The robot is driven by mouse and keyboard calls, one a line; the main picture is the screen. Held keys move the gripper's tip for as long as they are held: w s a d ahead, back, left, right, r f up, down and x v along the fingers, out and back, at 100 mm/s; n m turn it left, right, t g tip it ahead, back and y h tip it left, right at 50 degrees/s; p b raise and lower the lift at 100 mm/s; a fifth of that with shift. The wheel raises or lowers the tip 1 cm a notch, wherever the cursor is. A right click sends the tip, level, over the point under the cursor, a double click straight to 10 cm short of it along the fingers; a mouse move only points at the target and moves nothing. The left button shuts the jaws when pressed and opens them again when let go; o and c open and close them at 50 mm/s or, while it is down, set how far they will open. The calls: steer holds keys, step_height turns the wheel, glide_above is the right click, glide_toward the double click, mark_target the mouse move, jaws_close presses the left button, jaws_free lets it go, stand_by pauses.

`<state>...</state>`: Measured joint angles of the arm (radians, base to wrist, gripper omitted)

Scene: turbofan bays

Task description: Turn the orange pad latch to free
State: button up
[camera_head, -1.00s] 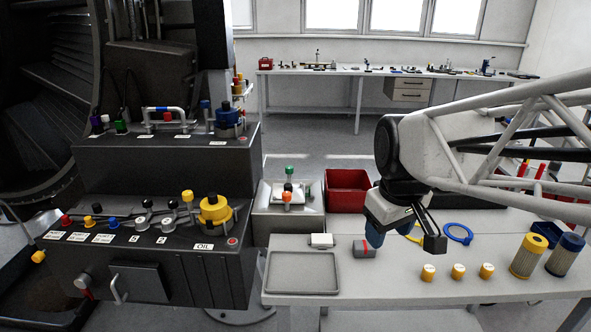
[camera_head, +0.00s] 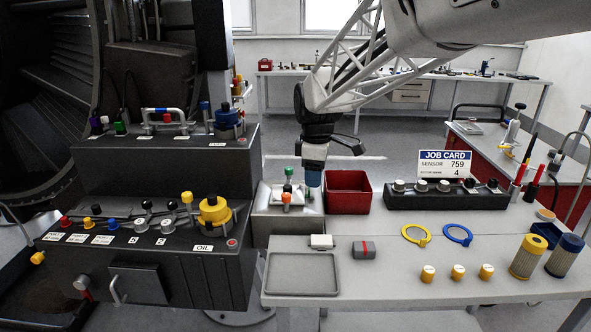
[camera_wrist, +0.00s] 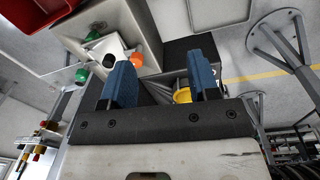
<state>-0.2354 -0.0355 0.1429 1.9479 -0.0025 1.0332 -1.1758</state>
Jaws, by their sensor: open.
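The orange pad latch (camera_head: 286,198) is a small upright knob at the front of a light pad block (camera_head: 305,208) beside the dark console. It also shows in the wrist view (camera_wrist: 136,59), just left of the gap between my fingers. A green knob (camera_head: 289,171) stands at the back of the block, with a black knob (camera_wrist: 109,60) on a white piece between. My gripper (camera_head: 314,178) hangs just right of the latch in the head view, fingers pointing down. In the wrist view my two blue fingers (camera_wrist: 161,78) are apart with nothing between them.
A red bin (camera_head: 347,192) stands right of the pad block, close to my gripper. The dark console (camera_head: 150,260) with a yellow oil cap (camera_head: 214,210) is at left. A grey tray (camera_head: 302,273) and a grey block with a red stripe (camera_head: 364,250) lie in front.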

mark_target(286, 195)
steer(key=w+a+f+n, duration=0.1)
steer(key=w+a, duration=0.1)
steer(key=w, duration=0.1)
steer(key=w+a+f+n, duration=0.1)
steer(key=w+a+n, duration=0.1)
steer(key=w+a, duration=0.1)
steer(key=w+a+f+n, duration=0.1)
steer(key=w+a+f, duration=0.1)
steer(key=w, duration=0.1)
steer(key=shift+a+n+g, duration=0.3)
steer(key=shift+a+n, duration=0.1)
steer(key=shift+f, duration=0.15)
steer(key=shift+f, duration=3.85)
steer(key=c, duration=0.9)
